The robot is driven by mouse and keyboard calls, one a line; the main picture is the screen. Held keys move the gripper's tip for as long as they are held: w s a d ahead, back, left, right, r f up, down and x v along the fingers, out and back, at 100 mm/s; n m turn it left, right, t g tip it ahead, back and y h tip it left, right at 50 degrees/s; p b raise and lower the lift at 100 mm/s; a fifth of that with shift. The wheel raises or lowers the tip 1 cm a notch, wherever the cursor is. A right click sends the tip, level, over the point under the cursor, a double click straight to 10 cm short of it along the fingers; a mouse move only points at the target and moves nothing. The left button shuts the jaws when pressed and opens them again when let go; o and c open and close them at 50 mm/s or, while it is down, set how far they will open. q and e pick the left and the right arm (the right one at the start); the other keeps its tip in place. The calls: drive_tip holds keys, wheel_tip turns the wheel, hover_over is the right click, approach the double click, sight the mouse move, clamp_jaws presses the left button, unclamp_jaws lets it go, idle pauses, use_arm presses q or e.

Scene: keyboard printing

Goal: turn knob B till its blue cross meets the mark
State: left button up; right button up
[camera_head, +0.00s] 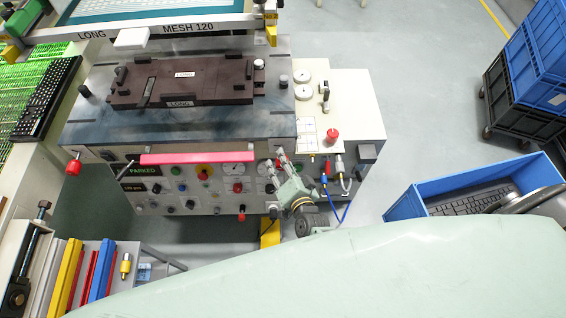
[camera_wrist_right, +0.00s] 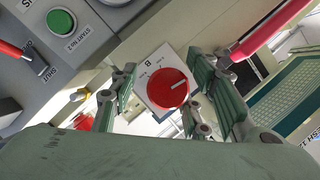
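Knob B (camera_wrist_right: 167,89) is a round red knob with a white pointer line, on a white plate marked B in the right wrist view. The pointer slants toward the upper right there. My right gripper (camera_head: 281,163) is at the machine's front panel in the head view. In the wrist view its green fingers (camera_wrist_right: 160,78) are apart, one on each side of the knob, with visible gaps. In the head view the gripper largely hides the knob. A white card (camera_head: 307,135) above carries small blue cross-like lines, too small to read their alignment. My left gripper is out of view.
A pink bar (camera_head: 198,158) runs along the machine front, left of the right gripper. A red mushroom-shaped button (camera_head: 333,135) and blue cable (camera_head: 325,182) are to its right. Several buttons and gauges crowd the panel. A blue crate (camera_head: 405,207) stands at right.

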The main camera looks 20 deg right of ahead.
drive_tip(key=shift+r, duration=0.15)
drive_tip(key=v, duration=1.2)
